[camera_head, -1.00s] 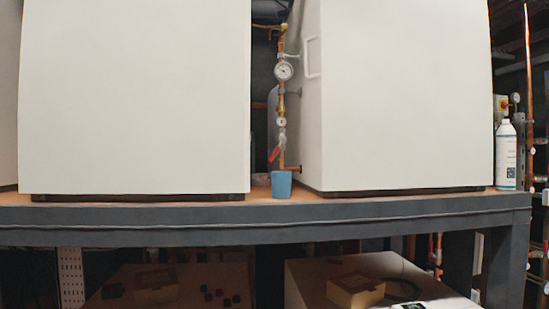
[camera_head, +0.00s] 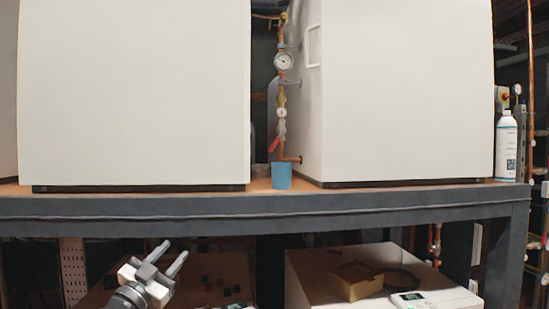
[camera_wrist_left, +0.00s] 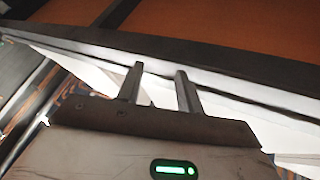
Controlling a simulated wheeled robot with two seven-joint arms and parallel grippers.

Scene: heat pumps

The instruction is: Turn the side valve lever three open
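A red valve lever (camera_head: 273,145) sits on the copper pipe (camera_head: 281,100) in the gap between the two white units. It hangs at a slant, its lower end toward the left. Several other red parts show on pipes at the far right, too small to tell which is the named lever. My left gripper (camera_head: 174,254) is below the shelf front at lower left, far from the red lever. Its two fingers are apart with nothing between them, also in the left wrist view (camera_wrist_left: 160,82). My right gripper is not in view.
A blue cup (camera_head: 281,176) stands below the pipe on the shelf (camera_head: 400,208). Two large white units (camera_head: 135,95) (camera_head: 405,95) flank the gap. A white bottle (camera_head: 506,150) stands at the right. A cardboard box (camera_head: 356,281) lies underneath.

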